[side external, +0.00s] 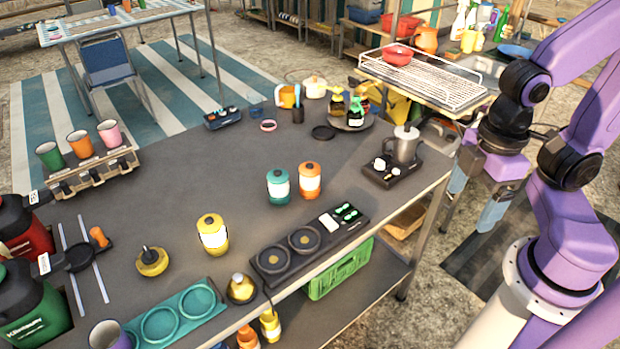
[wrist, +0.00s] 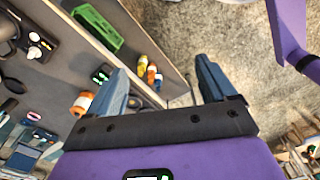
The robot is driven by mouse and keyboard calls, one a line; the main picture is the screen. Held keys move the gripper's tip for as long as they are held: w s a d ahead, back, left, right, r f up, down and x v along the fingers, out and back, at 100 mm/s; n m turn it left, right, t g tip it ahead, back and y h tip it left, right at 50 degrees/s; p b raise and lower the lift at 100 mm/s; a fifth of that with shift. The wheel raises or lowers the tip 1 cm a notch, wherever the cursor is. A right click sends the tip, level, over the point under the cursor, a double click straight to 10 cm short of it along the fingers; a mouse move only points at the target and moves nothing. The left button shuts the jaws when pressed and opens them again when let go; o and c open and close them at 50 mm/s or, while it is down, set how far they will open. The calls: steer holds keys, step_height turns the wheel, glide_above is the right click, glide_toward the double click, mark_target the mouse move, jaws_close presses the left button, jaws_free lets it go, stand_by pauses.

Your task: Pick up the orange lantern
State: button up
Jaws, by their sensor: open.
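The orange lantern (side external: 309,181) stands upright on the grey tabletop, with a pale band around its middle. It is close to the right of the teal lantern (side external: 278,187), with a narrow gap. My gripper (side external: 477,195) hangs beyond the table's right edge, well apart from the lantern. In the wrist view my gripper (wrist: 162,65) shows both blue-grey fingers spread, with nothing held between them. An orange item with a pale band (wrist: 82,103) lies left of the fingers there; it looks like the orange lantern, but I cannot be sure.
A black tray with a metal pot (side external: 404,145) stands near the table's right edge, between my gripper and the lantern. A double burner (side external: 287,258) sits in front of the lanterns. A yellow lantern (side external: 213,235) stands left. A green crate (side external: 340,272) is on the lower shelf.

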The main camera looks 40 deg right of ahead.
steer(key=c, duration=0.3)
steer(key=w+a+f+m+t+y, duration=0.4)
steer(key=w+a+f+m, duration=0.3)
steer(key=w+a+f, duration=0.4)
steer(key=w+d+f+m+t+h, duration=0.1)
steer(key=w+d+t, duration=0.3)
steer(key=w, duration=0.5)
steer(key=w+d+f+m+t+h, duration=0.1)
steer(key=w+d+m+t+h, duration=0.2)
steer(key=w, duration=0.6)
steer(key=shift+w+d+m+t, duration=0.35)
steer(key=shift+m+t, duration=0.45)
steer(key=shift+t, duration=0.6)
